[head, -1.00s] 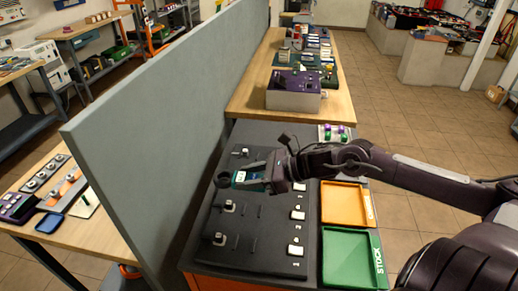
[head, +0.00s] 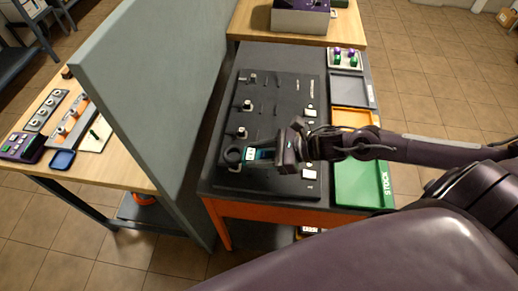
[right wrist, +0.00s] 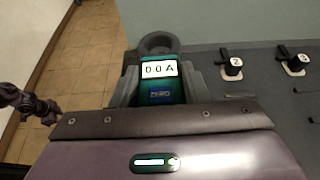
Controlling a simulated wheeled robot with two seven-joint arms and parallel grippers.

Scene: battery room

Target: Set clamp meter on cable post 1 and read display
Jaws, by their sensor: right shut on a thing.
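My right gripper (head: 272,154) is shut on the teal clamp meter (head: 258,154), over the near end of the black panel. Cable post 2 (right wrist: 232,66) and cable post 3 (right wrist: 296,62) stand clear to the right in that view.
The black panel (head: 285,90) has white labels along its right side. Right of it lie a green tray marked STOCK (head: 365,185), an orange tray (head: 352,117) and a grey tray (head: 352,88). A tall grey partition (head: 165,90) stands close on the left.

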